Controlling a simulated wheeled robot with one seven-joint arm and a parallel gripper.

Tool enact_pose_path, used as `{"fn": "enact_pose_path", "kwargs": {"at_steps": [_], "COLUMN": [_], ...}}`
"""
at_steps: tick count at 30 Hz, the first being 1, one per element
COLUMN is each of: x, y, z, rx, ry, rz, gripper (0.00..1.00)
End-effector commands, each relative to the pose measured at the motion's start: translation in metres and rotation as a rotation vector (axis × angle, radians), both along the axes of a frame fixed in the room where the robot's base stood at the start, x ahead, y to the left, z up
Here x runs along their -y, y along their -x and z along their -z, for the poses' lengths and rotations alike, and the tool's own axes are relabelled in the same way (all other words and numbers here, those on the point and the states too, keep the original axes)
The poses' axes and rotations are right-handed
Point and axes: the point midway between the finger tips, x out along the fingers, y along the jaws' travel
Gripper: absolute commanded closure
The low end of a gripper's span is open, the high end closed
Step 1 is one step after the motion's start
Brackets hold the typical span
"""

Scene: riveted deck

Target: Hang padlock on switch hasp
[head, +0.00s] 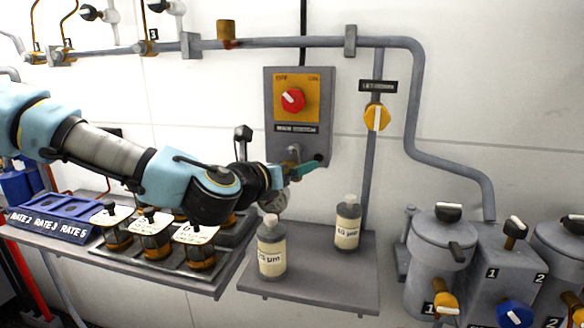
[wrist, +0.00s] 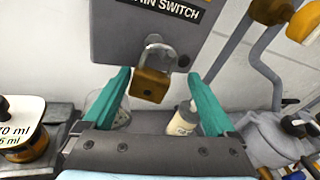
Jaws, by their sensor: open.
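The grey main switch box (head: 299,140) with an orange plate and red knob (head: 292,100) is on the wall; its lower part also fills the top of the wrist view (wrist: 120,35). A metal hasp (wrist: 155,46) sticks out at its lower edge. The brass padlock (wrist: 151,86) is just below the hasp, upright and apparently hanging from it; how the shackle passes through is not clear. My gripper (wrist: 158,75) is open, its teal fingers on either side of the padlock with gaps. In the head view my gripper (head: 306,168) is in front of the box's lower edge and mostly hides the padlock.
Two labelled bottles, front (head: 271,248) and rear (head: 347,222), stand on a grey shelf (head: 320,285) below my gripper. A rack of amber jars (head: 150,236) is to the left. A pipe with a yellow valve (head: 376,117) and grey canisters (head: 440,255) are to the right.

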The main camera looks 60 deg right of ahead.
Motion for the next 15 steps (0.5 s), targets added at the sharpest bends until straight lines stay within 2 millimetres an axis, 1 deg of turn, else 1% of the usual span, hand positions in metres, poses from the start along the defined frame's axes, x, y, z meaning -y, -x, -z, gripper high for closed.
{"fn": "enact_pose_path", "kwargs": {"at_steps": [5, 8, 11, 15], "x": [-0.002, -0.010, -0.026, -0.055], "y": [0.000, 0.000, 0.000, 0.000], "z": [0.000, 0.000, -0.001, -0.005], "rx": [0.000, 0.000, 0.001, 0.002], "ry": [-0.001, 0.000, 0.000, 0.000], "rz": [0.000, 0.000, 0.000, -0.001], "gripper": [0.08, 0.08, 0.08, 0.08]}}
